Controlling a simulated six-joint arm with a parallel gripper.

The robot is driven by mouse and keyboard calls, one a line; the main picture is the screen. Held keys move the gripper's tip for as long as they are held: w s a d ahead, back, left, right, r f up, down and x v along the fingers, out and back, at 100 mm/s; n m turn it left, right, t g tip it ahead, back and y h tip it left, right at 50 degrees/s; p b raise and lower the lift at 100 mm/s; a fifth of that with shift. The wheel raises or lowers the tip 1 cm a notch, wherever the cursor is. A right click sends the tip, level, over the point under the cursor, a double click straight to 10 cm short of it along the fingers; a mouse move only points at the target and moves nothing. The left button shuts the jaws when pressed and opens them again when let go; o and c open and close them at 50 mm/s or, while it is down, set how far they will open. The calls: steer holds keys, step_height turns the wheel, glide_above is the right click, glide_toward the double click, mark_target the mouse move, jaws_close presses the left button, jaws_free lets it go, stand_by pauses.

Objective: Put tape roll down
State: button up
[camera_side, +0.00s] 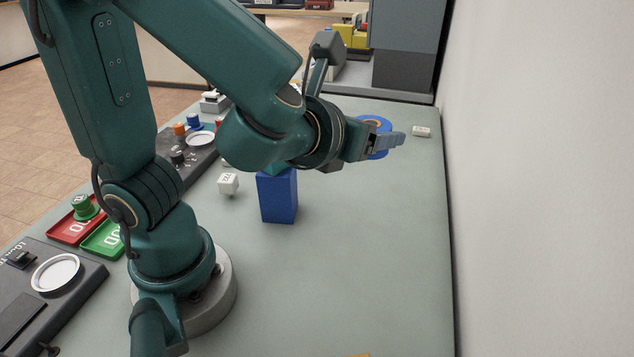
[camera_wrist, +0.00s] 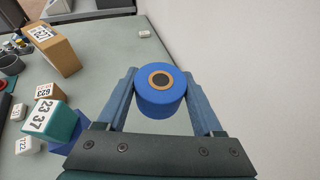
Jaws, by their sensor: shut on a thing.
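A blue tape roll (camera_wrist: 147,98) with a tan core sits between the two blue fingers of my gripper (camera_wrist: 161,90) in the wrist view. My gripper is shut on it, with a finger against each side. In the side view the tape roll (camera_side: 378,124) shows partly behind my gripper (camera_side: 392,141), at the far right part of the table (camera_side: 350,260). I cannot tell whether the roll touches the table.
A blue box (camera_side: 278,197) with a teal box (camera_wrist: 56,121) on it stands left of my gripper. A brown box (camera_wrist: 55,52) and small numbered boxes stand nearby. A small white block (camera_side: 421,131) lies near the wall (camera_side: 530,180). The right side of the table is clear.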

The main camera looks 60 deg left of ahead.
steer(key=shift+w+d+r+m+t+h, duration=0.15)
steer(key=shift+d+r+m+h, duration=0.15)
steer(key=shift+m+h, duration=0.25)
steer(key=shift+w+d+r+m+t+h, duration=0.2)
steer(key=shift+r+m+h, duration=0.1)
steer(key=shift+m+h, duration=0.25)
steer(key=shift+w+r, duration=0.15)
steer(key=shift+w+a, duration=0.1)
steer(key=shift+w, duration=0.2)
steer(key=w+a+f+n+g+y, duration=0.2)
steer(key=w+a+f+n+y, duration=0.25)
steer(key=a, duration=0.45)
steer(key=n+g+y, duration=0.3)
steer(key=n+g, duration=0.1)
glide_above(337, 177)
step_height(337, 177, down, 7)
steer(key=shift+t, duration=0.35)
steer(key=shift+f, duration=4.65)
steer(key=o, duration=1.4)
steer(key=shift+f, duration=0.1)
steer(key=shift+c, duration=0.2)
